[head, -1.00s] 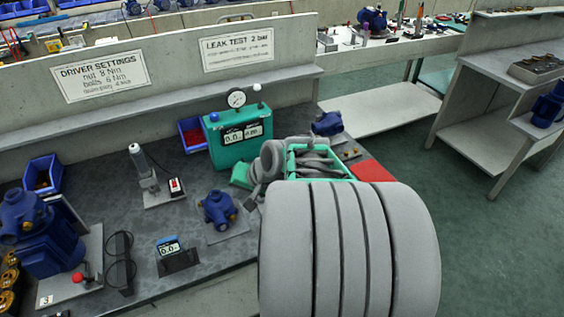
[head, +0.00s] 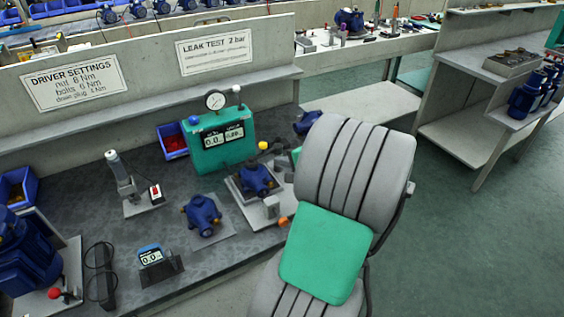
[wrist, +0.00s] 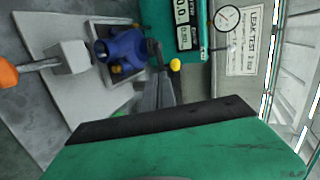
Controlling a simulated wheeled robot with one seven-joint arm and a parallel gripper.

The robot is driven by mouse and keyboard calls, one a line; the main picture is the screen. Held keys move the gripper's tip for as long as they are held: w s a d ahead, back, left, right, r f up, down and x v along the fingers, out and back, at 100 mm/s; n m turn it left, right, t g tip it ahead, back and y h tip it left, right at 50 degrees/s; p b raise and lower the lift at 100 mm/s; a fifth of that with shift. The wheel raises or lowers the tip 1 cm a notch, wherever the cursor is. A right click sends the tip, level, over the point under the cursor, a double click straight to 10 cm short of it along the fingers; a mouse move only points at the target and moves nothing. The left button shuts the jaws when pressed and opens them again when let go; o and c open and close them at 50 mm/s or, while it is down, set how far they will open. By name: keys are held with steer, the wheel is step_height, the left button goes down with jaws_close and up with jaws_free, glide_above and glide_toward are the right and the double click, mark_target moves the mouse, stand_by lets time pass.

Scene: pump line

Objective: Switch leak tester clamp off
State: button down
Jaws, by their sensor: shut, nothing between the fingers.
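The green leak tester (head: 222,148) stands at the back of the bench, with a round gauge and two displays. It also shows at the top of the wrist view (wrist: 166,20). In front of it, a blue pump (head: 256,178) sits on a pale fixture plate (head: 254,217). The clamp has a grey block (wrist: 71,58) and a rod with an orange handle (wrist: 8,73), at the plate's near side. A yellow knob (wrist: 175,64) stands by the pump's far side. My gripper (wrist: 160,76) is shut and empty beside this knob; contact is unclear. My arm hides it in the head view.
A second blue pump (head: 202,215) sits left of the fixture. A driver stand (head: 124,182), a small display (head: 151,257) and a blue bin (head: 172,141) are also on the bench. A concrete back panel (head: 150,93) rises behind. Open floor lies right.

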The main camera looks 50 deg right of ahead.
mark_target(261, 156)
steer(key=x, duration=1)
steer(key=shift+w+f, duration=0.15)
steer(key=shift+w, duration=0.1)
